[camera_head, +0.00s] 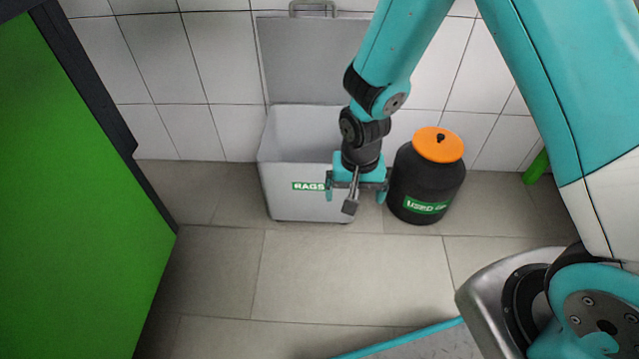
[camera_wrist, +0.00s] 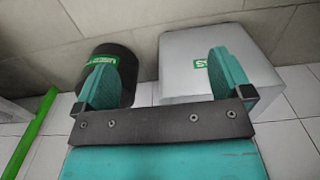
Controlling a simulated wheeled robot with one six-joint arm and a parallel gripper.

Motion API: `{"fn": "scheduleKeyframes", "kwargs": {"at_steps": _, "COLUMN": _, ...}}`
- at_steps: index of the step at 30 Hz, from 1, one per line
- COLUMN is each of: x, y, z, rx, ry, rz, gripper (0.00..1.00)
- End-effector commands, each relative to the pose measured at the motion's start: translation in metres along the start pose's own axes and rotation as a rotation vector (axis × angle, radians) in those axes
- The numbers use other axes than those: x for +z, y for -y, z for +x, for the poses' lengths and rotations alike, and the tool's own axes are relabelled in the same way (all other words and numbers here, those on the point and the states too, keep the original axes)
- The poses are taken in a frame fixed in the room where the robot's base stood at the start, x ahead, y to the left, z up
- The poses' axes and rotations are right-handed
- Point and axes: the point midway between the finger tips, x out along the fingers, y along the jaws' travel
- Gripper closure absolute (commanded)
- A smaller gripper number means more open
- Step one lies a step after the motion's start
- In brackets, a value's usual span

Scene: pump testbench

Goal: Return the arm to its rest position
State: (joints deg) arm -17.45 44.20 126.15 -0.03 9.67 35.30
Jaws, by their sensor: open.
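My gripper (camera_head: 356,188) hangs from my teal arm in front of the rags bin and the black drum in the head view. Its two teal fingers are spread apart with nothing between them. In the wrist view my gripper (camera_wrist: 160,80) also shows open and empty, with the drum behind one finger and the bin behind the other. My arm is stretched out from its base at the lower right of the head view.
A light grey bin (camera_head: 285,205) labelled RAGS stands against the tiled wall with its lid (camera_head: 305,60) raised. A black drum (camera_head: 425,185) with an orange lid (camera_head: 438,145) stands to its right. A green panel (camera_head: 70,200) fills the left. The floor (camera_head: 350,275) in front is clear.

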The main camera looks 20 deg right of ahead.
Motion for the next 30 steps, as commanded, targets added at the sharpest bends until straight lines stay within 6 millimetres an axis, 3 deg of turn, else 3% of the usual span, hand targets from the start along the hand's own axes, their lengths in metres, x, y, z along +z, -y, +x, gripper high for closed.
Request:
{"fn": "scheduleKeyframes", "kwargs": {"at_steps": 14, "x": 0.0, "y": -0.001, "z": 0.0, "rx": 0.0, "ry": 0.0, "rz": 0.001, "gripper": 0.03}}
{"fn": "scheduleKeyframes", "kwargs": {"at_steps": 17, "x": 0.0, "y": 0.001, "z": -0.008, "rx": -0.009, "ry": 0.0, "rz": -0.007, "gripper": 0.03}}
{"fn": "scheduleKeyframes", "kwargs": {"at_steps": 20, "x": 0.004, "y": 0.006, "z": -0.038, "rx": -0.042, "ry": 0.003, "rz": -0.05, "gripper": 0.03}}
{"fn": "scheduleKeyframes", "kwargs": {"at_steps": 23, "x": 0.016, "y": 0.013, "z": -0.09, "rx": -0.102, "ry": 0.008, "rz": -0.139, "gripper": 0.03}}
{"fn": "scheduleKeyframes", "kwargs": {"at_steps": 27, "x": 0.049, "y": 0.017, "z": -0.172, "rx": -0.2, "ry": 0.013, "rz": -0.324, "gripper": 0.03}}
{"fn": "scheduleKeyframes", "kwargs": {"at_steps": 30, "x": 0.077, "y": 0.014, "z": -0.22, "rx": -0.258, "ry": 0.005, "rz": -0.464, "gripper": 0.03}}
